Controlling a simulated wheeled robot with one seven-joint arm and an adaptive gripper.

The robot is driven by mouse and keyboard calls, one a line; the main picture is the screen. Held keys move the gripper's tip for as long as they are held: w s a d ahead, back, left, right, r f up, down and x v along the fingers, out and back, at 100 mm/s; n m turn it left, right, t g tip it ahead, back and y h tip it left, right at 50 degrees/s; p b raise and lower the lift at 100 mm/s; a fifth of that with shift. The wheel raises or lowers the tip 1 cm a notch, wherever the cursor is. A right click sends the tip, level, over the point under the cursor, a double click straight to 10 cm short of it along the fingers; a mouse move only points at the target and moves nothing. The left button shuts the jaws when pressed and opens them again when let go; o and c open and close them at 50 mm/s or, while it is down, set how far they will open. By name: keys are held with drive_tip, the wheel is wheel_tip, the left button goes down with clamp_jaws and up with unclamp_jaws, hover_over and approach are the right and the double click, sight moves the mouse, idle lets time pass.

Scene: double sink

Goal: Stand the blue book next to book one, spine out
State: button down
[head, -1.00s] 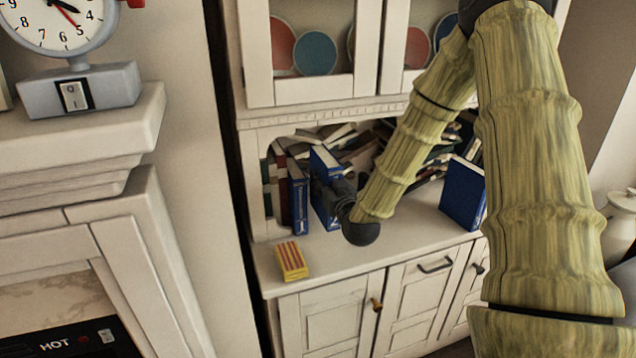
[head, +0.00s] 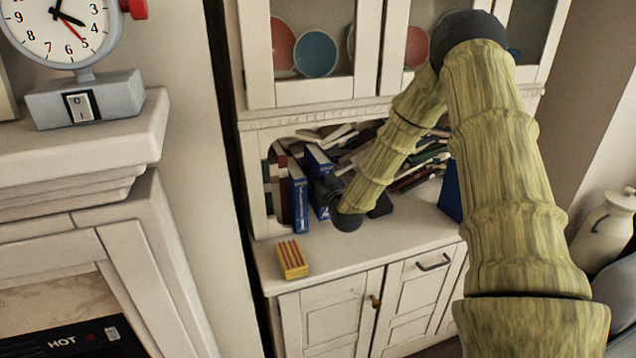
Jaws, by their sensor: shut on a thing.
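A blue book (head: 318,160) stands upright on the cabinet counter, its lower middle hidden by my gripper (head: 325,190). My gripper is shut on this book from the front right, and its fingertips are hard to make out. Another blue book (head: 300,203) with pale lettering on its spine stands upright just to the left, spine facing out. It is probably book one. The held book is close beside it, with at most a narrow gap; I cannot tell if they touch.
Dark red and green books (head: 279,190) stand at the left end. Loose books (head: 345,145) are heaped behind. A blue object (head: 452,195) is partly hidden by my arm. A yellow and red striped box (head: 292,259) lies near the counter's front edge.

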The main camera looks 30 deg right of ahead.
drive_tip(key=shift+w+f+p, duration=0.15)
drive_tip(key=shift+f+p, duration=0.4)
drive_tip(key=shift+f, duration=1.05)
drive_tip(key=shift+d+f, duration=0.1)
drive_tip(key=c, duration=0.9)
unclamp_jaws()
drive_tip(key=shift+s, duration=0.35)
drive_tip(key=b+v, duration=0.2)
drive_tip(key=v, duration=0.9)
drive_tip(key=shift+s+a, duration=0.2)
drive_tip(key=shift+a, duration=0.05)
